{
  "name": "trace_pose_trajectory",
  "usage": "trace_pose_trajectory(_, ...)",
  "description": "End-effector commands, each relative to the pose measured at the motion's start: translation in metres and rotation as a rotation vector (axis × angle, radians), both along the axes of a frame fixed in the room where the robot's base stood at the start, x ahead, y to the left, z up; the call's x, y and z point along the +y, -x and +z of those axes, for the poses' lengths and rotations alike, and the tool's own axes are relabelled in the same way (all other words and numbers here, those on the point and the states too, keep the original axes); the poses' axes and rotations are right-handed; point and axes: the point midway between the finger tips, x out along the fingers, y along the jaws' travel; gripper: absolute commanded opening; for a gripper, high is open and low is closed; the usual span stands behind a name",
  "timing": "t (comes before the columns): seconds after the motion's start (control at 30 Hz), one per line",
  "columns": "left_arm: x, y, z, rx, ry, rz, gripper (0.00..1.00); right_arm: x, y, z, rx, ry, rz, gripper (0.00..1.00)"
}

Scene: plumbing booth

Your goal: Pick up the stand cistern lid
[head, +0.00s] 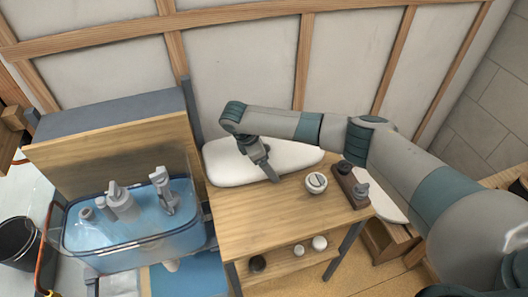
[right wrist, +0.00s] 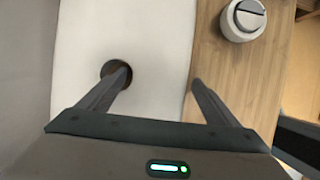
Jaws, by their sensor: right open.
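The cistern lid is a long white slab with rounded ends (head: 225,165), lying flat along the back of the wooden stand (head: 240,225). In the right wrist view the lid (right wrist: 150,35) shows a dark round hole (right wrist: 112,72). My right gripper (head: 266,170) points down at the lid's front edge. In the right wrist view its open fingers (right wrist: 160,77) straddle that edge. One finger overlaps the hole and the other is over bare wood. I cannot tell whether the first finger is inside the hole. My left gripper is out of view.
A round white and grey button valve (head: 316,182) and a brown block with dark fittings (head: 350,185) stand right of the gripper. A clear blue cistern tank (head: 130,245) stands to the left. A wall is close behind the lid. The stand's front is clear.

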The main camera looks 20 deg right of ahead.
Motion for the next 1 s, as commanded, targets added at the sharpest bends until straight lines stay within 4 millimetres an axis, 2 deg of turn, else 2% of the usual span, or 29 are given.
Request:
trace_pose_trajectory(0.03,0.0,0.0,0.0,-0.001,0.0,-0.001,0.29,0.0,0.0,0.0,0.0,0.0,0.0,0.84)
trace_pose_trajectory(0.3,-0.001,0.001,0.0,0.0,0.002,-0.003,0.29,0.0,0.0,0.0,0.0,0.0,0.0,0.2)
trace_pose_trajectory(0.37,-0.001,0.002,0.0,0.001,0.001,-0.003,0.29,0.0,-0.001,0.002,-0.004,0.0,0.0,0.09)
trace_pose_trajectory(0.77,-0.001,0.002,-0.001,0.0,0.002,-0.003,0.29,0.0,-0.002,0.006,-0.004,-0.001,0.0,0.09)
trace_pose_trajectory(0.87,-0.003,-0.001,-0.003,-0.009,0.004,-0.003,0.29,0.001,-0.002,0.012,-0.005,-0.001,0.0,0.09)
trace_pose_trajectory(1.0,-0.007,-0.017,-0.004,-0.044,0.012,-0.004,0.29,0.001,-0.002,0.026,-0.005,-0.001,0.001,0.09)
